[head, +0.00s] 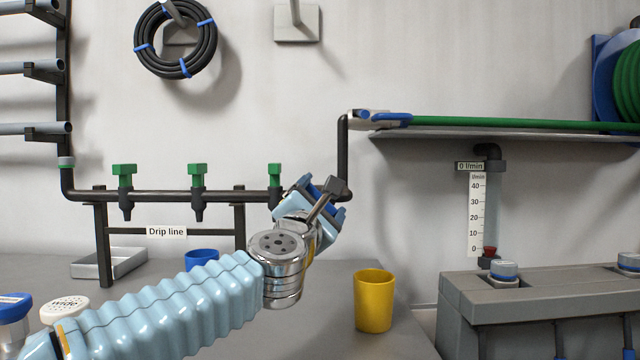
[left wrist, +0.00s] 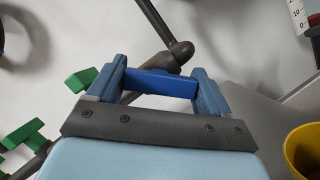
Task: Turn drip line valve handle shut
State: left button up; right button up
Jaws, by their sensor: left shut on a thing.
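The blue valve handle (left wrist: 160,83) sits between the two fingers of my left gripper (left wrist: 157,85) in the left wrist view, and the gripper is shut on it. In that view the handle lies at an angle to the dark pipe behind it. In the head view my left gripper (head: 318,196) is at the right end of the drip line pipe (head: 160,196), by the upright pipe, and largely hides the valve. A "Drip line" label (head: 166,231) hangs below the pipe. My right gripper is not in view.
Green-topped outlets (head: 197,185) stand along the pipe. The flow gauge (head: 478,215) has its red float (head: 489,252) near 0 under a "0 l/min" sign. A yellow cup (head: 374,300) and a blue cup (head: 202,260) stand on the bench. A shelf (head: 500,135) juts out at right.

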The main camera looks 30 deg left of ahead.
pick_arm(q)
jog(key=m+p, duration=0.1)
jog(key=p, duration=0.1)
jog(key=m+h+p, duration=0.1)
jog(key=m+p, duration=0.1)
jog(key=shift+r+g, duration=0.3)
jog(key=shift+r, duration=0.1)
jog(key=m+p, duration=0.2)
jog(key=p, duration=0.2)
jog(key=m+g+h+p, duration=0.1)
jog(key=m+p, duration=0.2)
jog(key=shift+f+m+g+h+p, duration=0.15)
jog(key=shift+m+g+h+p, duration=0.15)
jog(key=shift+p, duration=0.05)
jog(key=shift+f+m+g+p, duration=0.35)
jog(key=shift+m+p, duration=0.55)
jog(key=shift+p, duration=0.3)
jog(key=o, duration=1)
jog(key=shift+c, duration=0.2)
jog(key=s+d, duration=0.2)
jog(key=s, duration=1.1)
jog(key=shift+s+d+r, duration=0.15)
jog(key=shift+s+r, duration=0.05)
jog(key=shift+s, duration=0.1)
